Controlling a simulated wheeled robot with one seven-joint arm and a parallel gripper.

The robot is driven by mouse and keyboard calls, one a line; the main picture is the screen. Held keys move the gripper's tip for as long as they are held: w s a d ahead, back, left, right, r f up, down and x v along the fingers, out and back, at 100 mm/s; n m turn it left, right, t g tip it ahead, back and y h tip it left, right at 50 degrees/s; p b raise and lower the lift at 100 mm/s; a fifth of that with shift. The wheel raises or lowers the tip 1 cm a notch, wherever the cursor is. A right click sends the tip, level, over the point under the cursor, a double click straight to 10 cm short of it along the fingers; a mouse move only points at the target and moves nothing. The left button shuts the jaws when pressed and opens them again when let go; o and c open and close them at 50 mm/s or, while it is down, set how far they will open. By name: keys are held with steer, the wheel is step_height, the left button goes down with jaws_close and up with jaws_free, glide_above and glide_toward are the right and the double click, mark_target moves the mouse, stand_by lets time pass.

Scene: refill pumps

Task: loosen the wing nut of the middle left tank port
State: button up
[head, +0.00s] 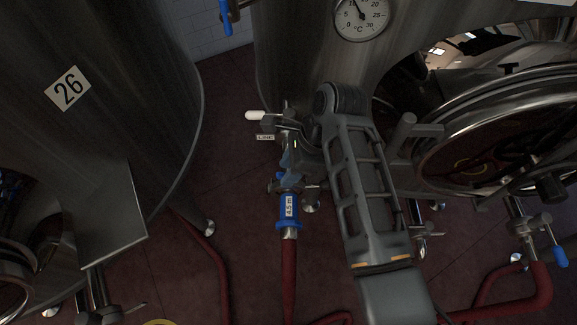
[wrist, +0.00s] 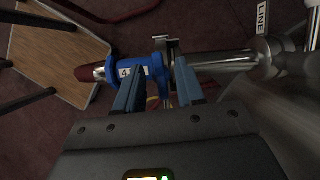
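The middle left tank port, with a white-handled valve (head: 256,116) and a LINE tag, stands at the front of the centre tank. A red hose with a blue coupling (head: 288,208) hangs from it. A metal clamp (head: 285,183) joins hose and port; it also shows in the wrist view (wrist: 172,46). The wing nut cannot be clearly made out. In the wrist view my gripper (wrist: 160,70) is open, its two fingers apart on either side of the clamp area. Contact cannot be told.
Tank 26 (head: 100,110) stands at left. A round open manway door (head: 510,130) is right of my arm. Another port with a blue-handled valve (head: 560,256) is at far right. Red hoses (head: 210,255) lie on the dark red floor. A wooden-topped stool (wrist: 50,60) shows in the wrist view.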

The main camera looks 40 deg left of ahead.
steer(key=shift+s+a+f, duration=0.1)
steer(key=shift+f, duration=0.25)
steer(key=shift+c, duration=0.4)
jaws_close()
